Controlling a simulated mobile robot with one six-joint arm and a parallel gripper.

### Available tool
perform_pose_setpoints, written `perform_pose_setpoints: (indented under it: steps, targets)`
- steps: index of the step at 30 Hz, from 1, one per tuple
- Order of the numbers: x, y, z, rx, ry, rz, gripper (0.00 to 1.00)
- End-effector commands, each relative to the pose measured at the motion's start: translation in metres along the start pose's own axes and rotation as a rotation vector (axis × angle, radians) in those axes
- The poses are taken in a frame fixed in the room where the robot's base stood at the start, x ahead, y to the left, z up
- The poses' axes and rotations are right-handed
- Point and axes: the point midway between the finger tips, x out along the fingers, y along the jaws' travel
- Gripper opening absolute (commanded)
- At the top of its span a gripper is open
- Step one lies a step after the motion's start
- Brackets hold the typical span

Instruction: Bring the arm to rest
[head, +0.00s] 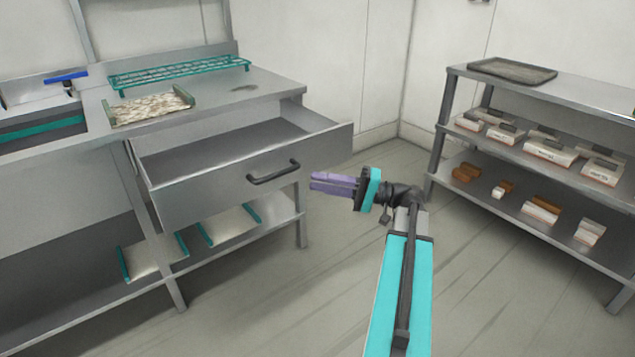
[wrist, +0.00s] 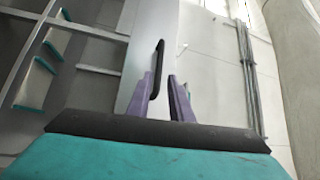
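My gripper (head: 313,182), with purple fingers, is in the middle of the head view and points left at the front of the open drawer. Its fingertips are just right of the black drawer handle (head: 273,173), with a small gap in the picture. In the wrist view the two fingers (wrist: 162,76) stand apart with nothing held between them. The handle (wrist: 157,68) shows beyond the fingertips there. The grey drawer (head: 215,188) is pulled out from under the steel counter, and the part of its inside that shows is bare. My arm is stretched forward.
A steel counter (head: 262,88) holds a green rack (head: 180,72) and a speckled tray (head: 152,107). On the right, a shelf unit (head: 590,88) carries a dark tray (head: 512,70) and several boxes. The floor (head: 340,260) between counter and shelf is clear.

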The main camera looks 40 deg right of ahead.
Motion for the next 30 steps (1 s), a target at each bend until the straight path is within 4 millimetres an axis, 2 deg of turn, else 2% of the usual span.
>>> perform_pose_setpoints:
  steps: [8,22,26,30]
  targets:
    - [-0.007,0.001,-0.003,0.000,-0.002,0.000,0.19]
    - [-0.007,0.001,-0.003,0.000,-0.002,0.000,0.19]
    - [0.001,-0.002,-0.002,0.002,-0.014,-0.002,0.19]
    - [0.023,-0.003,0.004,0.017,-0.049,-0.009,0.19]
